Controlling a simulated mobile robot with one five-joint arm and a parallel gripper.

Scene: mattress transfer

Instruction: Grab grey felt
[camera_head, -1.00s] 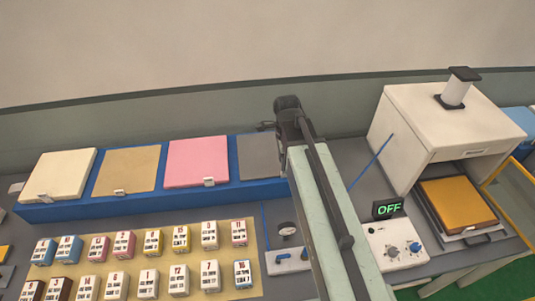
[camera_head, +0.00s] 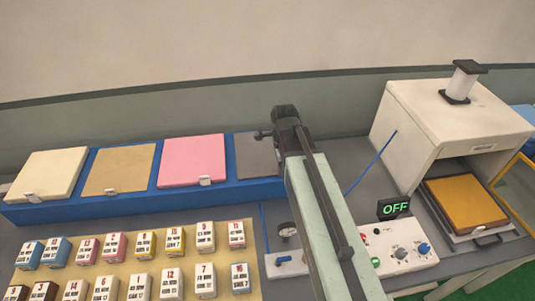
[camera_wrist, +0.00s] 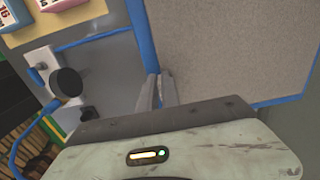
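The grey felt (camera_head: 257,153) lies flat in the right-most bay of a blue tray (camera_head: 240,190), partly hidden behind my arm in the head view. In the wrist view the grey felt (camera_wrist: 235,45) fills the upper right, framed by blue edging. My gripper (camera_wrist: 158,90) has its two fingers close together at the felt's near corner, by the blue edge. In the head view my gripper (camera_head: 264,134) is small and dark above the felt's far part. The felt lies flat and does not look lifted. Whether the fingers touch or pinch anything cannot be told.
Pink (camera_head: 192,160), tan (camera_head: 119,168) and cream (camera_head: 46,175) sheets fill the other bays. Several numbered blocks (camera_head: 205,236) stand in front. A gauge (camera_head: 287,229) is beside my arm. A white press (camera_head: 455,125) with an orange pad and an OFF display (camera_head: 394,207) stands right.

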